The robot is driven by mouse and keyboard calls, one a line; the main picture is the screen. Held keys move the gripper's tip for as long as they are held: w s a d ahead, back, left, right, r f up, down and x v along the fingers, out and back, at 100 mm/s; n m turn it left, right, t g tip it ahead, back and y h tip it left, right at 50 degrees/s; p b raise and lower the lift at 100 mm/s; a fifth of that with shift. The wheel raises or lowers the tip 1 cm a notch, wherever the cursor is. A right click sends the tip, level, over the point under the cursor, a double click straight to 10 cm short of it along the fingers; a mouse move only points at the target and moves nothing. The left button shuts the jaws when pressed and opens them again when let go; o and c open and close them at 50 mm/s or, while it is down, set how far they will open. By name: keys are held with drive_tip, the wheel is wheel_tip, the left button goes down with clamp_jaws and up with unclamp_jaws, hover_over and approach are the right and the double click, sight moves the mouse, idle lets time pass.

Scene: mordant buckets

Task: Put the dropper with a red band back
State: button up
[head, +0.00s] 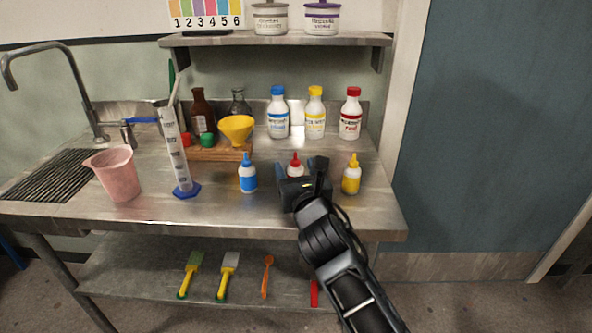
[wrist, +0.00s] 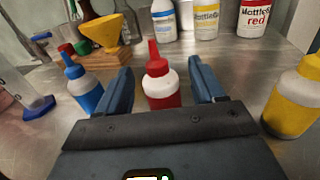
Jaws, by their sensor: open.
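The dropper with a red band (wrist: 163,90) is a small white bottle with a red tip and red lower body, upright on the steel counter. My gripper (wrist: 164,82) is open, with one finger on each side of this dropper and visible gaps between. In the head view the dropper (head: 295,168) stands just behind my gripper (head: 305,184), which hides its lower part. A blue dropper (head: 248,176) stands to the left and a yellow dropper (head: 351,177) to the right. Large blue (head: 278,115), yellow (head: 315,115) and red (head: 350,116) labelled bottles stand behind.
A measuring cylinder (head: 175,150) and a pink jug (head: 116,175) stand at left. A wooden rack (head: 215,155) holds a yellow funnel (head: 237,130). An upper shelf (head: 275,40) overhangs the back. Brushes lie on the lower shelf (head: 130,275).

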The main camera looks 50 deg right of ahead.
drive_tip(key=shift+s+a+r, duration=0.1)
drive_tip(key=shift+s, duration=0.05)
drive_tip(key=b+v, duration=0.1)
drive_tip(key=v, duration=1)
drive_tip(key=shift+s+a, duration=0.2)
drive_tip(key=shift+s, duration=0.05)
